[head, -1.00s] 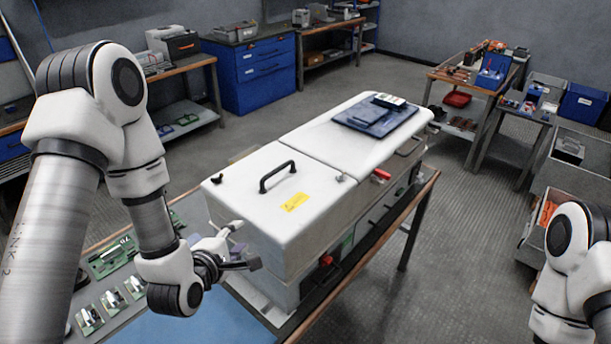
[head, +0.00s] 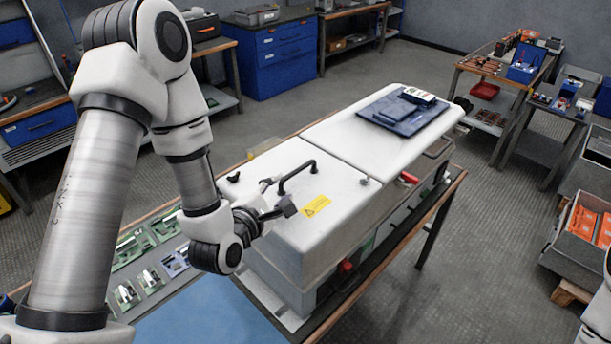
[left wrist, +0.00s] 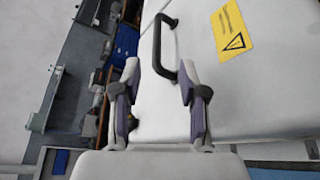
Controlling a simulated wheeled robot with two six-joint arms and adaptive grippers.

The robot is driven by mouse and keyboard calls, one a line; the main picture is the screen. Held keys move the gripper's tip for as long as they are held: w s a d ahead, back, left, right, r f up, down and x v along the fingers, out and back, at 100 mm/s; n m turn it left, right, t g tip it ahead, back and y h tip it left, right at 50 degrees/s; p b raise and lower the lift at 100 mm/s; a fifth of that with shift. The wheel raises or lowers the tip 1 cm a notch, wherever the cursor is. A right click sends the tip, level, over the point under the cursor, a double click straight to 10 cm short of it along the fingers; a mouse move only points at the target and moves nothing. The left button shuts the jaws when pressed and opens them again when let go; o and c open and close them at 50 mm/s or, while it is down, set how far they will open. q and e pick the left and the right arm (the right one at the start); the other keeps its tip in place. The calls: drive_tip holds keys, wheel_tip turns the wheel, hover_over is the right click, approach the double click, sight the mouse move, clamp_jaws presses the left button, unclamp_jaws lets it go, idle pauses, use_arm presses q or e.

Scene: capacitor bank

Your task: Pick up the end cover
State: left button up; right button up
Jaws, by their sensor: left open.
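The end cover (head: 262,212) is the near white lid section of the long white cabinet, with a black bar handle (head: 295,177) and a yellow warning label on top. In the left wrist view the handle (left wrist: 166,48) stands ahead of my fingers, towards the top of the picture. My left gripper (head: 276,197) is open and empty, just above the cover's near left part and short of the handle; it also shows in the left wrist view (left wrist: 158,95). I see no contact with the handle. My right gripper is out of view.
A dark blue panel (head: 403,108) with small items lies on the far lid section. Green boards and metal brackets (head: 127,295) lie on the bench left of the cabinet, beside a blue mat (head: 205,315). A red-handled part (head: 408,178) sticks out on the cabinet's right side.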

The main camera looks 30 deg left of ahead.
sight(292, 175)
use_arm(q)
drive_tip(key=shift+w+a+f+b, duration=0.1)
drive_tip(key=shift+w+f+b, duration=0.2)
drive_tip(key=shift+w, duration=0.2)
drive_tip(key=shift+w+a+r, duration=0.1)
drive_tip(key=shift+w, duration=0.2)
drive_tip(key=shift+w+r+p, duration=0.3)
drive_tip(key=shift+w+p, duration=0.6)
drive_tip(key=shift+w, duration=0.05)
drive_tip(key=x, duration=0.1)
drive_tip(key=p+x, duration=0.1)
drive_tip(key=x, duration=0.1)
drive_tip(key=shift+w+a+f, duration=0.1)
drive_tip(key=shift+w+f, duration=0.05)
drive_tip(key=shift+f, duration=0.2)
drive_tip(key=shift+w+f, duration=0.2)
drive_tip(key=shift+s+r, duration=0.1)
drive_tip(key=shift+s, duration=0.1)
drive_tip(key=shift+c, duration=0.9)
drive_tip(key=shift+s, duration=0.1)
drive_tip(key=c, duration=0.6)
clamp_jaws()
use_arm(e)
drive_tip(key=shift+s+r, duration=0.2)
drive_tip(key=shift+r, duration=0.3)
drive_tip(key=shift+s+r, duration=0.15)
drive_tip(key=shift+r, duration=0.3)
